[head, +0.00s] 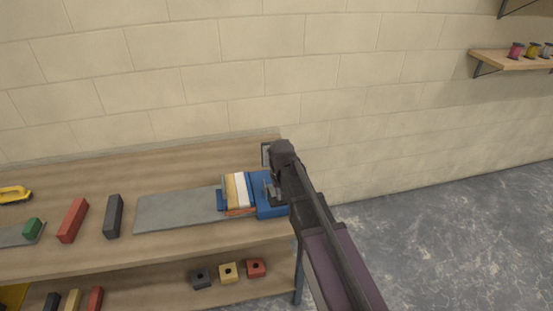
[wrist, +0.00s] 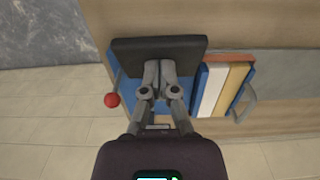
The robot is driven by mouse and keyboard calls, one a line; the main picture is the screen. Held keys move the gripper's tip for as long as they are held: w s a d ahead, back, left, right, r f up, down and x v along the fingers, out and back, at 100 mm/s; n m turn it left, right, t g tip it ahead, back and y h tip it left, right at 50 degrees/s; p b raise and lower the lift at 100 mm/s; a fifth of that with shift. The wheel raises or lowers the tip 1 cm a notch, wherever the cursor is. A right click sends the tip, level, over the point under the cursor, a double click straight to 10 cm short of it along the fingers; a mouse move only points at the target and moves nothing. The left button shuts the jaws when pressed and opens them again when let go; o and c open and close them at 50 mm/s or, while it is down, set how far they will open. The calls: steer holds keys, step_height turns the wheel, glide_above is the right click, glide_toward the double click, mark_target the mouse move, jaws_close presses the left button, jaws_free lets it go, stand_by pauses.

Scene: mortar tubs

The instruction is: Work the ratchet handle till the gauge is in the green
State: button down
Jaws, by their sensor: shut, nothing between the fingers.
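A blue fixture (head: 268,208) sits at the right end of the bench, and it also shows in the wrist view (wrist: 125,95). Beside it is a stack of white, yellow and blue slabs (head: 238,190). In the wrist view, a red ball knob (wrist: 112,100) sticks out at the left of the fixture; it may be the end of the ratchet handle. A dark flat panel (wrist: 190,44) lies by my fingertips; I cannot tell if it is the gauge, and no dial face shows. My gripper (wrist: 159,68) is shut and empty over the fixture; contact is unclear.
A grey plate (head: 170,210) lies left of the fixture. Red (head: 73,220) and dark (head: 113,216) bars lie farther left on the bench. A block wall stands close behind. Small blocks sit on the lower shelf (head: 150,275). The floor at right is clear.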

steer(key=shift+f+b, duration=3.3)
steer(key=shift+f, duration=0.05)
step_height(320, 180, up, 9)
steer(key=p, duration=0.9)
steer(key=shift+w+r, duration=0.15)
steer(key=s+d+m, duration=0.1)
steer(key=s+d, duration=0.5)
steer(key=d, duration=0.3)
steer(key=s+d+m, duration=0.2)
steer(key=s+d, duration=0.5)
steer(key=d, duration=0.3)
steer(key=shift+s+d, duration=0.25)
steer(key=shift+d, duration=0.05)
